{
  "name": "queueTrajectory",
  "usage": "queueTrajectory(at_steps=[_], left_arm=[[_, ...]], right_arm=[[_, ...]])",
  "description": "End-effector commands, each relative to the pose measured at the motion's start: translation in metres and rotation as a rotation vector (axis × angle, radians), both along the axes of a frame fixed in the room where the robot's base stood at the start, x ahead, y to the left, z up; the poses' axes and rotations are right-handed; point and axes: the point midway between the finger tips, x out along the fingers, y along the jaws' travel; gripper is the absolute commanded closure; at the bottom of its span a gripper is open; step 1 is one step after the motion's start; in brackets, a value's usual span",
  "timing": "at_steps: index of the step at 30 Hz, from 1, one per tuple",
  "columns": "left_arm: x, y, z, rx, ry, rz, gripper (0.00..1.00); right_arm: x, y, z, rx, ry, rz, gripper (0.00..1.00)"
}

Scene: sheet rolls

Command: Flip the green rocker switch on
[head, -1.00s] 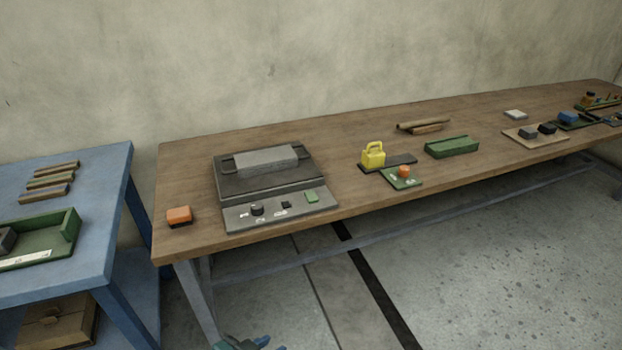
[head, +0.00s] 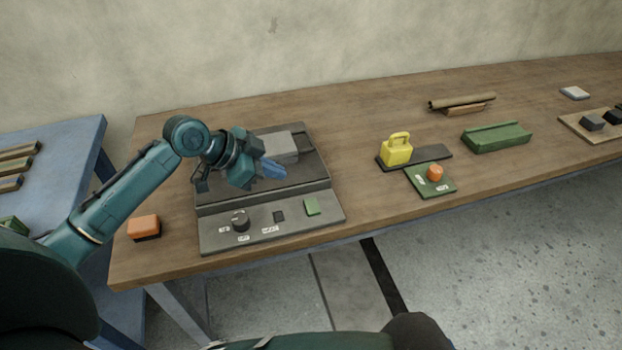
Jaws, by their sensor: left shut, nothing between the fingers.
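The green rocker switch (head: 312,206) is a small green square at the right end of the sloped grey control panel (head: 290,226) on the wooden table. A black knob (head: 240,219) and a small black switch (head: 279,216) sit on the same panel to its left. My left gripper (head: 273,170) is shut and empty, with blue fingers, above the dark machine bed behind the panel. It is up and left of the green switch and apart from it. The switch's exact tilt is too small to tell. My right gripper is not in view.
A grey block (head: 282,145) on the machine is partly hidden by my left gripper. An orange box (head: 144,227) lies left of the machine. A yellow padlock-shaped object (head: 397,149), a green board with an orange button (head: 432,180) and a green tray (head: 497,137) stand to the right.

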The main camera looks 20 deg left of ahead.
Motion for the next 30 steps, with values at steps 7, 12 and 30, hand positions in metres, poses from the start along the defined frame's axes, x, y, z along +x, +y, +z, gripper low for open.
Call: queueTrajectory(at_steps=[7,12,30], left_arm=[[0.0,0.001,0.002,0.002,0.0,-0.003,1.0],[0.001,-0.001,0.0,-0.001,0.0,-0.002,1.0],[0.049,-0.053,-0.078,-0.001,0.004,-0.001,1.0]], right_arm=[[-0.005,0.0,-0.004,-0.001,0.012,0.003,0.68],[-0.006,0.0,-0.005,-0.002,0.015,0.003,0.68],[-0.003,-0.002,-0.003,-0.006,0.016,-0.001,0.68]])
